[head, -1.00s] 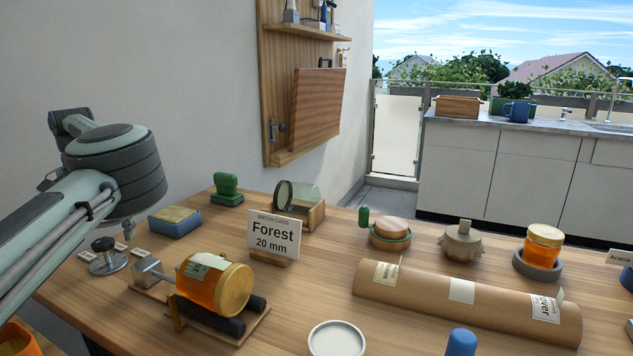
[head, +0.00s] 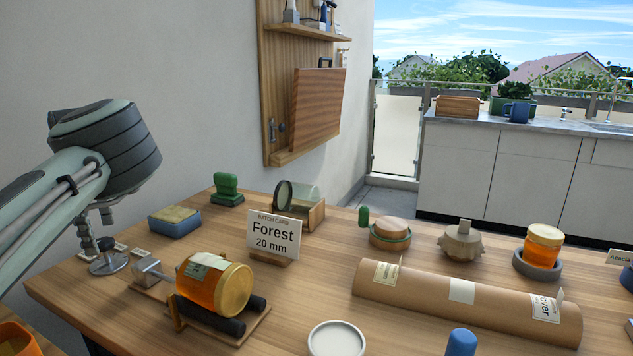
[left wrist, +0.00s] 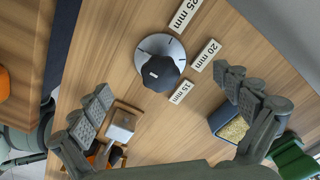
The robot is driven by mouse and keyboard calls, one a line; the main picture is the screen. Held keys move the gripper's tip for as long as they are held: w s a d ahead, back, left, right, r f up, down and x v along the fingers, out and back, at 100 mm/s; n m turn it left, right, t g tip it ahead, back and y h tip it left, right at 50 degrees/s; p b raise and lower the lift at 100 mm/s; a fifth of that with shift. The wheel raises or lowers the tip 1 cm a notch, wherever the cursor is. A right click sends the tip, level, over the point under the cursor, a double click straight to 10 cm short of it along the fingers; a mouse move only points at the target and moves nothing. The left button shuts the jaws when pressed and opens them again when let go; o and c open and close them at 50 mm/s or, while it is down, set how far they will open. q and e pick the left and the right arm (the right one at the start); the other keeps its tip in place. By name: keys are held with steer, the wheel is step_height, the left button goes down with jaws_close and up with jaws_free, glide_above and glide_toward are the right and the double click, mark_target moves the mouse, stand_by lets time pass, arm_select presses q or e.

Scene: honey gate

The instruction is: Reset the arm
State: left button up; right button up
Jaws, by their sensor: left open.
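My left gripper (head: 95,234) hangs below my forearm at the left of the table in the head view, partly hidden by the arm. In the left wrist view its two fingers (left wrist: 168,84) are spread apart with nothing between the pads. Beneath them is a round metal dial with a black knob (left wrist: 160,72), ringed by small labels reading 25, 20 and 15 mm. The dial (head: 108,262) also shows in the head view, just below the gripper; I cannot tell how wide the gap is. My right gripper is not in view.
A honey jar (head: 213,284) lies on a roller cradle right of the dial. A blue box (head: 174,224) and green stamp (head: 227,190) stand behind. A "Forest 20 mm" card (head: 273,234), a cardboard tube (head: 465,303) and a white dish (head: 336,339) are further right.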

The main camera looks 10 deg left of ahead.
arm_select(q)
steer(key=shift+m, duration=0.4)
steer(key=n, duration=1.6)
steer(key=shift+n, duration=0.3)
